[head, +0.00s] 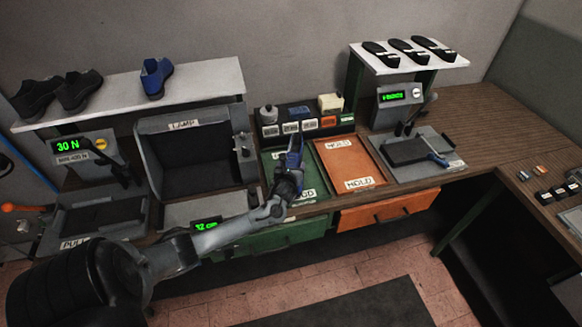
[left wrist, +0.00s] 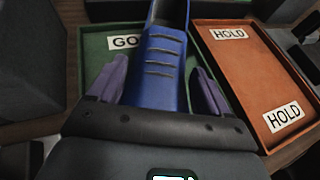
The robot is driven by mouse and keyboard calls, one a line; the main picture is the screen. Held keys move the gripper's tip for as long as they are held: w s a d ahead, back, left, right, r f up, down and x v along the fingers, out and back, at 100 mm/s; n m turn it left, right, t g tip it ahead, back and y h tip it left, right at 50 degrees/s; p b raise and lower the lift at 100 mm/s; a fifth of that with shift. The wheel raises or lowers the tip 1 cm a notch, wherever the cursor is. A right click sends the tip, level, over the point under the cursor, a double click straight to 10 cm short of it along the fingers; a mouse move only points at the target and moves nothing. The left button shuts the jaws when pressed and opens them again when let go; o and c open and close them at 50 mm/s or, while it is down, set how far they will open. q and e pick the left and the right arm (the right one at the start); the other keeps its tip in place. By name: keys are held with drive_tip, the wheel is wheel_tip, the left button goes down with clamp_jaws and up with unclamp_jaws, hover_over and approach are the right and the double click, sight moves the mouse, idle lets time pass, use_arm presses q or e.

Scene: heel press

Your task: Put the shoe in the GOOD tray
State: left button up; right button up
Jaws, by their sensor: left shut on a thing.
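A blue shoe (head: 296,148) is held by my left gripper (head: 288,176) above the green GOOD tray (head: 272,160). In the left wrist view the shoe (left wrist: 165,65) points away from me between the two purple fingers of the gripper (left wrist: 160,80), which are shut on it. The green tray (left wrist: 94,64) lies beneath, its label partly covered by the shoe. Whether the shoe touches the tray I cannot tell. My right gripper is not in view.
The orange HOLD tray (head: 338,160) is right beside the green one. Small labelled boxes (head: 300,128) stand behind the trays. The lamp booth (head: 195,150) is on the left. Another blue shoe (head: 155,78) and dark shoes (head: 75,92) stand on the left shelf.

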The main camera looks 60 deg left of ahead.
use_arm(q)
drive_tip(key=shift+f, duration=0.5)
drive_tip(key=o, duration=1.4)
